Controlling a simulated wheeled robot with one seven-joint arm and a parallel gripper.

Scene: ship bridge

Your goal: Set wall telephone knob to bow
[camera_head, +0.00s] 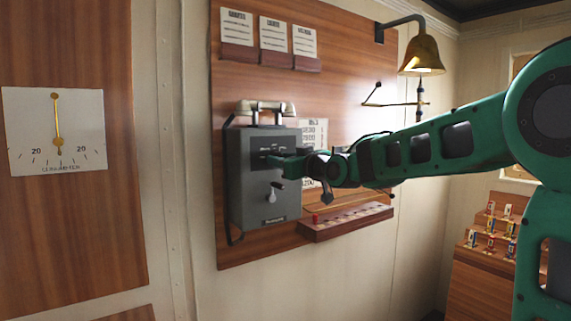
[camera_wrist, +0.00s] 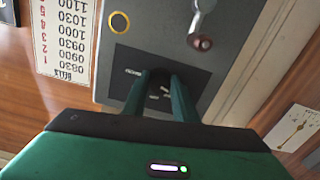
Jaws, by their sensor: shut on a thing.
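The wall telephone (camera_head: 262,195) is a grey box on a wooden wall board, with a handset (camera_head: 265,107) on top. It also fills the upper middle of the wrist view (camera_wrist: 160,35). My gripper (camera_head: 277,162) is at the dark panel on its front. In the wrist view my gripper (camera_wrist: 160,82) has both green fingers closed around the small dark knob (camera_wrist: 159,86). The fingers hide most of the knob, so its pointing direction cannot be told. Small white labels lie around it, too small and partly covered to read.
A crank (camera_head: 275,190) sits on the telephone's front just below my gripper. A wooden rack (camera_head: 345,224) juts out below right. A brass bell (camera_head: 421,55) hangs at upper right. A clinometer (camera_head: 55,130) is on the left wall.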

